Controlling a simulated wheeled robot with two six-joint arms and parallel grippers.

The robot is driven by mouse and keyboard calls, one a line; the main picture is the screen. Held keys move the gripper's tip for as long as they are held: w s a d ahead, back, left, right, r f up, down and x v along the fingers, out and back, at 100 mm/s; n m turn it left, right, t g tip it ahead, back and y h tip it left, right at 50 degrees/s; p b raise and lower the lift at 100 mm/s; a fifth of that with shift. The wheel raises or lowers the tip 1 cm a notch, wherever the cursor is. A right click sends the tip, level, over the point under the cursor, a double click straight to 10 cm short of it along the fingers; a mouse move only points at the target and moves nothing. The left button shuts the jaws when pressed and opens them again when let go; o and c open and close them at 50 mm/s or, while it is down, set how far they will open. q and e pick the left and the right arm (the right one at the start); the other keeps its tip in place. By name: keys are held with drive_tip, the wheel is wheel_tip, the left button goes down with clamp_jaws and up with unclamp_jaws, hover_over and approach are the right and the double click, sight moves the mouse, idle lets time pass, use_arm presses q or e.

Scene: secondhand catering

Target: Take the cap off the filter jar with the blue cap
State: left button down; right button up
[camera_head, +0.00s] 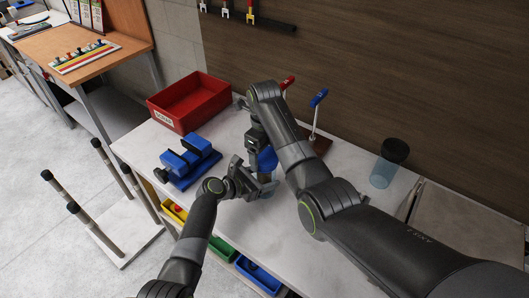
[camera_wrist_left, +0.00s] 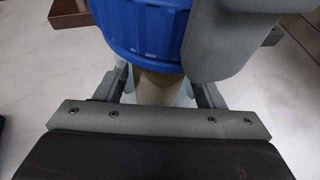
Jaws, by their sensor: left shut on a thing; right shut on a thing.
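The filter jar's blue cap (camera_head: 267,159) shows below my right gripper, above the worktop. It fills the top of the left wrist view (camera_wrist_left: 140,32), with a grey finger of my right gripper (camera_wrist_left: 228,42) against its right side. My right gripper (camera_head: 262,150) is shut on the cap from above. My left gripper (camera_head: 262,184) is shut on the clear jar body (camera_wrist_left: 155,90) from the side, below the cap. A beige part shows under the cap inside the jar. Most of the jar is hidden by my grippers. I cannot tell whether the cap is still seated.
A red bin (camera_head: 184,112) and a blue vise (camera_head: 187,160) stand left on the worktop. A dark-lidded clear jar (camera_head: 389,165) stands right. Red (camera_head: 287,83) and blue (camera_head: 319,97) handles rise behind my right arm. Small coloured bins (camera_head: 222,248) sit below the front edge.

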drive_tip(key=n, duration=0.6)
drive_tip(key=shift+w+n, duration=0.1)
drive_tip(key=shift+n, duration=0.2)
drive_tip(key=n, duration=0.4)
drive_tip(key=shift+n, duration=0.4)
drive_tip(key=n, duration=0.3)
drive_tip(key=shift+r, duration=0.1)
drive_tip(key=n, duration=0.4)
drive_tip(key=shift+n, duration=0.3)
drive_tip(key=n, duration=2.3)
drive_tip(key=shift+r+n, duration=0.1)
drive_tip(key=shift+n, duration=0.2)
drive_tip(key=n, duration=1.1)
drive_tip(key=shift+r, duration=0.25)
